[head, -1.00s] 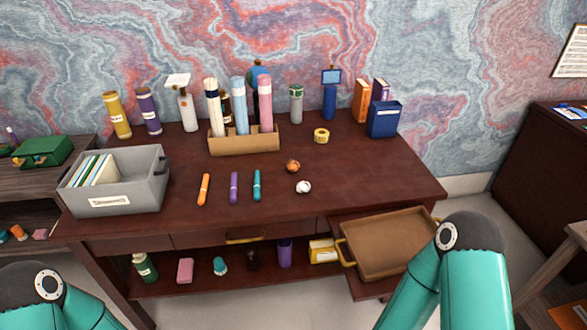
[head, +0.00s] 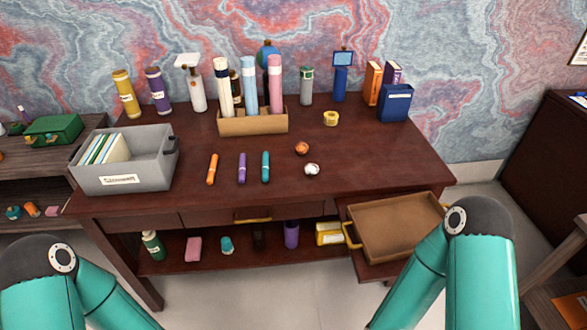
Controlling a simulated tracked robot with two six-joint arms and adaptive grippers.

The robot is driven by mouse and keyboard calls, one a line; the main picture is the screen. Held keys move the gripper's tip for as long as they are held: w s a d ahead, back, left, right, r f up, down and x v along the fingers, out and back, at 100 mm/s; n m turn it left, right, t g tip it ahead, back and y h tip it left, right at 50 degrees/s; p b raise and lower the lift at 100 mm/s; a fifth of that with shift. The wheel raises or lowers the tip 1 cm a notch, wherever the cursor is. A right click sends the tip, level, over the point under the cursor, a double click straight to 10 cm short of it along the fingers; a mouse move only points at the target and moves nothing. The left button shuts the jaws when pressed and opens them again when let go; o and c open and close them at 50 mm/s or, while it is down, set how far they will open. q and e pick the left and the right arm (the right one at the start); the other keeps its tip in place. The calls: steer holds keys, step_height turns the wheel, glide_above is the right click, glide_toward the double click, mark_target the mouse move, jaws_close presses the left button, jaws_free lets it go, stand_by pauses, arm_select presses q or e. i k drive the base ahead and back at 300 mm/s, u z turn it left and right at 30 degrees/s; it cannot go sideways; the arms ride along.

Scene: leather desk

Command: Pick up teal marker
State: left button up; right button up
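The teal marker (head: 265,167) lies on the dark red-brown desk (head: 340,165), near the middle of its front half. It points roughly from front to back. A purple marker (head: 242,168) lies just left of it, apart from it, and an orange marker (head: 212,169) lies further left. Nothing covers the teal marker. Only teal links of my two arms show, at the lower left and lower right, in front of the desk. Neither gripper is in view.
A grey bin (head: 152,172) with files stands left of the markers. A brown holder (head: 236,125) with rolled tubes stands behind them. Orange (head: 302,148) and white (head: 311,169) crumpled balls lie to the right. An open drawer (head: 395,228) juts out at front right.

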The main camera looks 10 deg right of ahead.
mark_target(265, 155)
steer(key=k, duration=0.55)
steer(key=u, duration=0.3)
steer(key=i, duration=0.55)
steer(key=u, duration=0.45)
steer(key=i, duration=0.85)
steer(key=z, duration=0.3)
